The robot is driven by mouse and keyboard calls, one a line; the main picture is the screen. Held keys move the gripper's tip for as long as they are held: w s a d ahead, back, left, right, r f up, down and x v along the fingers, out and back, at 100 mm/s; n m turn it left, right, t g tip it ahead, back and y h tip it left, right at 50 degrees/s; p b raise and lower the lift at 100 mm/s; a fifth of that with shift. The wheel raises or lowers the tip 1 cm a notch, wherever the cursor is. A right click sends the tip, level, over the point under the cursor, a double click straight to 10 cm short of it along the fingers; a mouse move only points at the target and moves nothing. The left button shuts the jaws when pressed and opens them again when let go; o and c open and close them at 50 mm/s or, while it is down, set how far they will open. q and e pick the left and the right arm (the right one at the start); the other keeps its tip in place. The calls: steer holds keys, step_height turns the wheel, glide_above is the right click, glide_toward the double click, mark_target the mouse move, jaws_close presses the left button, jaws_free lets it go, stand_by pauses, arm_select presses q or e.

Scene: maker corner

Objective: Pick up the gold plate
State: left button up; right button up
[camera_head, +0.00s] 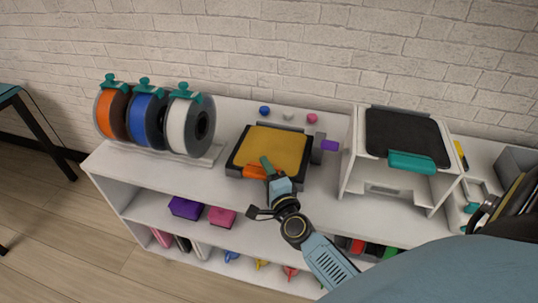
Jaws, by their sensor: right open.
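The gold plate (279,146) lies flat on a black base (241,167) on top of the white shelf, left of the white box-like machine. An orange tab (256,172) shows at the plate's front edge. My right gripper (268,170) reaches in from the lower right and is at the front edge of the plate, by the orange tab. It is open and appears to hold nothing; its fingers are small, and I cannot tell whether they touch the plate. The arm hides part of the base's front right. My left gripper is not in view.
Orange, blue and white spools (198,124) stand in a rack on the left. A white machine (354,150) with a black top (398,133) and teal handle (411,162) stands close on the right. Small coloured pieces (264,110) lie behind the plate, before the brick wall.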

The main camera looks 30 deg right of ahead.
steer(key=shift+w+d, duration=0.15)
steer(key=shift+w, duration=0.25)
steer(key=shift+c, duration=0.2)
jaws_close()
steer(key=shift+r, duration=0.1)
step_height(320, 180, up, 9)
steer(key=p, duration=0.7)
steer(key=shift+r+p, duration=0.3)
steer(key=shift+r, duration=0.15)
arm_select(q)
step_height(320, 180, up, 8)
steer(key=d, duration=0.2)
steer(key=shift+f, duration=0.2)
